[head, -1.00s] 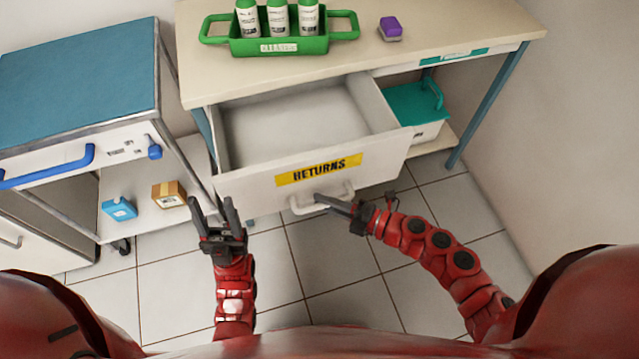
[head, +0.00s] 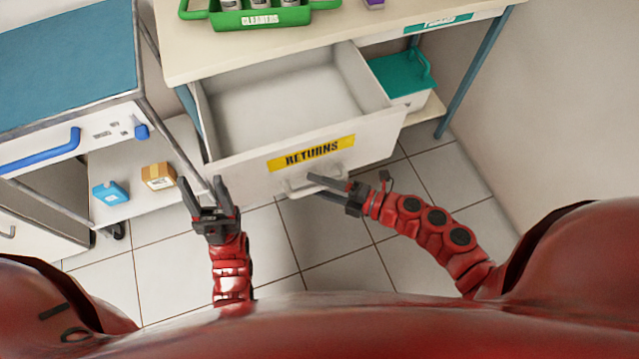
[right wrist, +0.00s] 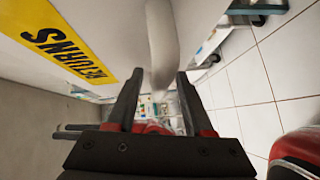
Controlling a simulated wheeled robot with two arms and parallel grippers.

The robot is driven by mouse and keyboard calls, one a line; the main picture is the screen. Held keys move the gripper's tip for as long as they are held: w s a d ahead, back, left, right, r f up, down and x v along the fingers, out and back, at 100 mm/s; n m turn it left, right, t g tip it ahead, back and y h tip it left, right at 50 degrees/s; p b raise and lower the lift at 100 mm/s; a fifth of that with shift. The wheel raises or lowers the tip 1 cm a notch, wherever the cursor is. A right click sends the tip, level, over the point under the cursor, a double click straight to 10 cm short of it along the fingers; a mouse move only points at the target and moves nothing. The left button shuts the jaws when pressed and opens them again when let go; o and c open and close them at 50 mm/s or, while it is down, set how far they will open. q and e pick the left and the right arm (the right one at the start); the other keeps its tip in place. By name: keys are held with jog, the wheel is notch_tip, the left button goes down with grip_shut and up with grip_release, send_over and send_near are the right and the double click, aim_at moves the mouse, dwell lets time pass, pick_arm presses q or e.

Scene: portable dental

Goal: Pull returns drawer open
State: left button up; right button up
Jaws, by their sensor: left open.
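The returns drawer (head: 245,177) is white with a yellow "RETURNS" label (head: 311,153) and stands pulled out from under the desk, its inside bare. My right gripper (head: 312,187) is at the white drawer handle (head: 330,177) below the label. The contact itself is partly hidden. My left gripper (head: 202,192) is open and empty, just left of the drawer front and apart from it.
A green cleaners tray (head: 262,19) stands on the desk (head: 350,15). A teal-lidded box (head: 400,75) sits right of the drawer. A blue-topped cart (head: 70,50) is at the left, with small boxes on a low shelf beside it. Tiled floor lies clear in front.

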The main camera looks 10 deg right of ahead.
dwell(0.3)
jog(key=p+v, duration=0.2)
jog(key=v, duration=1.5)
jog(key=shift+s+r, duration=0.15)
jog(key=shift+d, duration=0.15)
